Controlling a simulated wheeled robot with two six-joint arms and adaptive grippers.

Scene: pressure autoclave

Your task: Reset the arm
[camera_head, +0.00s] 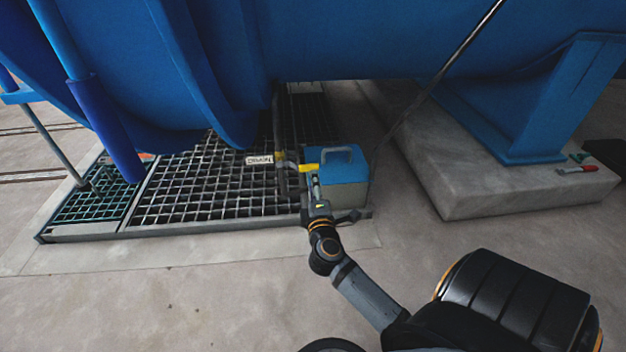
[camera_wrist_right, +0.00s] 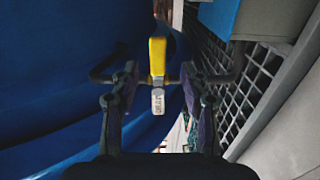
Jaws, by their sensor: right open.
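My right arm reaches up from the lower right in the head view. Its gripper (camera_head: 314,180) is beside a valve with a yellow handle (camera_head: 308,168). In the right wrist view the right gripper (camera_wrist_right: 160,90) has its two fingers apart. The yellow handle (camera_wrist_right: 157,56) with a pale tag-like end (camera_wrist_right: 158,101) shows in the gap between them. I cannot tell whether a finger touches it. A dark pipe runs across behind the fingers. My left gripper is in neither view.
A blue and grey box (camera_head: 346,180) stands right of the gripper on the grating's edge. The large blue vessel (camera_head: 340,40) hangs above the metal grating (camera_head: 200,185). The front floor is clear.

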